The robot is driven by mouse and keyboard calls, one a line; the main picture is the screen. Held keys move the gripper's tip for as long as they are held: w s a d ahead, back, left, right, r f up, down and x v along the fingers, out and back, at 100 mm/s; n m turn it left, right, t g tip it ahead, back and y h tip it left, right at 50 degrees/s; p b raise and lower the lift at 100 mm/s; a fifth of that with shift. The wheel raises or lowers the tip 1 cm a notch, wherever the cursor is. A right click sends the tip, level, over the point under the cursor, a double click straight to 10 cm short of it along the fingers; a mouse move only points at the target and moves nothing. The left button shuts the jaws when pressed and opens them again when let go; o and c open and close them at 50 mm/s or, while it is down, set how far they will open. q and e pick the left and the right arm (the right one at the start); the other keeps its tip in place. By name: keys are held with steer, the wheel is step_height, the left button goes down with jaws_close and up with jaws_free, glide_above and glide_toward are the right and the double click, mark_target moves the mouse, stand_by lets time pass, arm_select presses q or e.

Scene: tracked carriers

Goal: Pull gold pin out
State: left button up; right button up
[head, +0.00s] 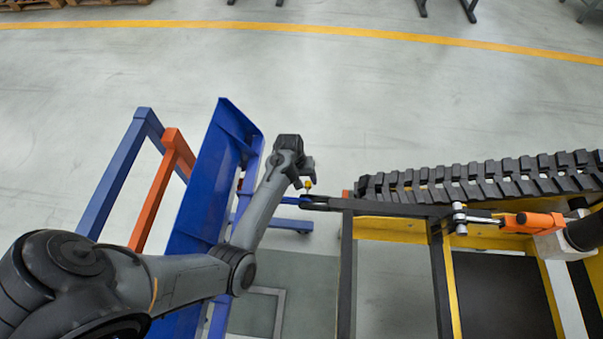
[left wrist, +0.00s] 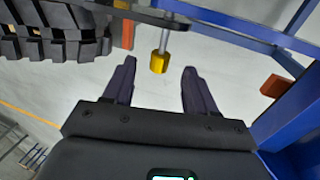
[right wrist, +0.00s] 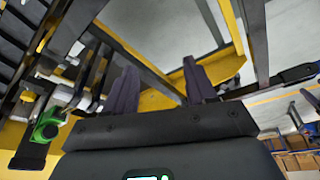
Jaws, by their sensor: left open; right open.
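The gold pin (head: 308,184) is a small knob on a grey shaft, at the end of a dark bar (head: 375,207) in the head view. In the left wrist view the gold knob (left wrist: 159,62) hangs below the bar on its pale shaft, between the open fingers. My left gripper (head: 305,175) is open beside the pin. In the left wrist view a gap shows on both sides of the knob, so its fingers (left wrist: 160,72) do not touch it. My right gripper (right wrist: 160,82) is open and empty, facing a yellow frame.
A black segmented track (head: 480,178) lies on the yellow carrier frame (head: 390,229) at right. An orange tool-like part (head: 533,222) sits on it. A tilted blue panel (head: 212,170) and an orange post (head: 160,195) stand at left.

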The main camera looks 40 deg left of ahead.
mark_target(307, 184)
arm_select(q)
steer(key=shift+b+x, duration=0.3)
steer(key=shift+x, duration=1.5)
jaws_close()
